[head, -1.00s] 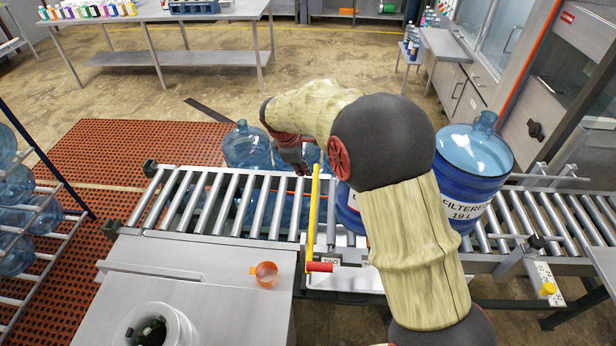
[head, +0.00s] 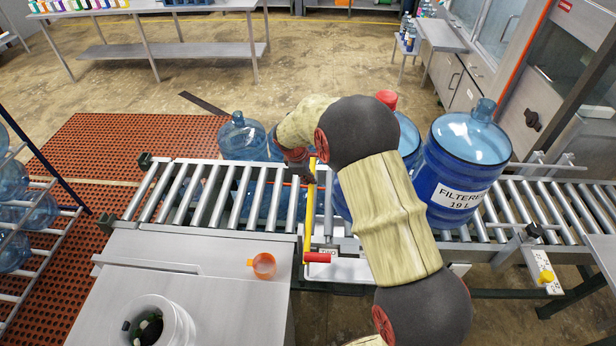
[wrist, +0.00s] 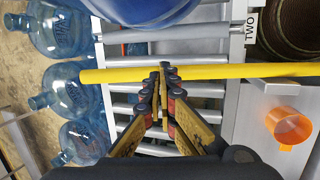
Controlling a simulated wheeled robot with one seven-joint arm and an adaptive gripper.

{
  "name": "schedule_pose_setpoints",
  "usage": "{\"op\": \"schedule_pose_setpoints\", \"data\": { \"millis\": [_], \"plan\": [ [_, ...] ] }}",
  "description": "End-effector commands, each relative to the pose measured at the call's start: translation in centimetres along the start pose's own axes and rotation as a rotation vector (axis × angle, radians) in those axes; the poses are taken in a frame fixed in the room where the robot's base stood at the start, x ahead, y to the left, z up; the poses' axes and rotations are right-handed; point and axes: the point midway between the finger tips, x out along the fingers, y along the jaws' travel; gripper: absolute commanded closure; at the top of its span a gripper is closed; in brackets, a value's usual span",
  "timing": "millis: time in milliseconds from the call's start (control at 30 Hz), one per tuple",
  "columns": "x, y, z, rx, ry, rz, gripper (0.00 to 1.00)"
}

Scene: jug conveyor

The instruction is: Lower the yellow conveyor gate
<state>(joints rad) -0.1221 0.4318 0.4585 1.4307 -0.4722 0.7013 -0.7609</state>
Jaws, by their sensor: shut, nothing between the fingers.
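The yellow conveyor gate (head: 308,215) is a thin bar across the rollers, with a red grip (head: 318,257) at its near end. In the head view my gripper (head: 306,172) is at the bar's far part, partly hidden by my arm. The bar's height above the rollers is unclear.
A large blue jug (head: 461,165) stands on the rollers right of the gate; another beside it is partly hidden. More jugs (head: 242,138) stand behind the conveyor. An orange cup (head: 264,265) and a white bucket (head: 160,325) are at the near side. The rollers (head: 180,190) left of the gate are clear.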

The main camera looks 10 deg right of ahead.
Motion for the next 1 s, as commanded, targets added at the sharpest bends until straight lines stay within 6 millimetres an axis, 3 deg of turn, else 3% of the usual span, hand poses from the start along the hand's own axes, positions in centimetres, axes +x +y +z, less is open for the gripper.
{"op": "schedule_pose_setpoints", "data": {
  "millis": [467,1000],
  "plan": [
    [0.5,0.4,-0.1,-0.007,-0.002,-0.044,1.00],
    [5.4,0.3,-1.1,-0.042,0.000,-0.208,1.00]
  ]
}}
